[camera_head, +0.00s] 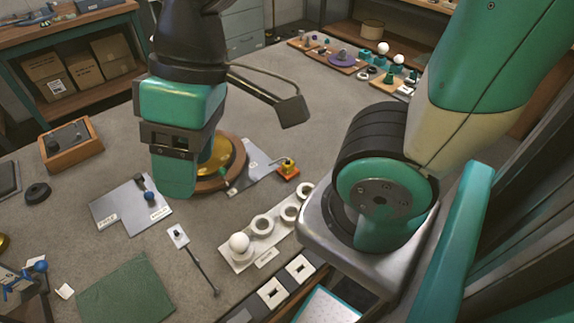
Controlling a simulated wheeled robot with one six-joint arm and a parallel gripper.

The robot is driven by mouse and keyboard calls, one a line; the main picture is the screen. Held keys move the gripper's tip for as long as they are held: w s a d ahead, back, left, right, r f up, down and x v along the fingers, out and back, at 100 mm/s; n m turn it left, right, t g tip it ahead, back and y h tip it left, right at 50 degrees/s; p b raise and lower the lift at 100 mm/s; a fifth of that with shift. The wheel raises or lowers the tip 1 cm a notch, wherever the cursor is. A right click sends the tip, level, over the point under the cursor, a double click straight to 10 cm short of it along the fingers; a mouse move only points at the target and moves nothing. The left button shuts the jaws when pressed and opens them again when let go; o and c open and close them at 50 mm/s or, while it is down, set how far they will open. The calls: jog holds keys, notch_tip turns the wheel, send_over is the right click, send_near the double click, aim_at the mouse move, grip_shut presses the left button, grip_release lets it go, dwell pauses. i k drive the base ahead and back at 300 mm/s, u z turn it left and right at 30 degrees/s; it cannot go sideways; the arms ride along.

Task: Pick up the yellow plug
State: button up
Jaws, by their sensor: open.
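A small yellow and orange piece with a green top (288,169) sits at the right end of a grey plate, right of the middle of the table. It looks like the yellow plug, but it is too small to be sure. My gripper (175,184) hangs over the table to its left, well apart from it. It is open, and I see nothing held; its fingertips are hard to make out. Behind it, a gold dome on a round wooden base (232,160) is partly hidden.
A grey plate (118,208) with a blue-knobbed piece lies left. A white holder (236,262) with rings and a white ball stands in front. A green mat (126,295) lies front left, a wooden box (72,146) farther left. Trays of parts (342,60) line the back right.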

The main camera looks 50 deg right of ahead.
aim_at(288, 166)
jog(key=k, duration=1.15)
jog(key=u, duration=0.9)
jog(key=i, duration=0.95)
jog(key=z, duration=0.55)
jog(key=i, duration=0.55)
jog(key=z, duration=0.5)
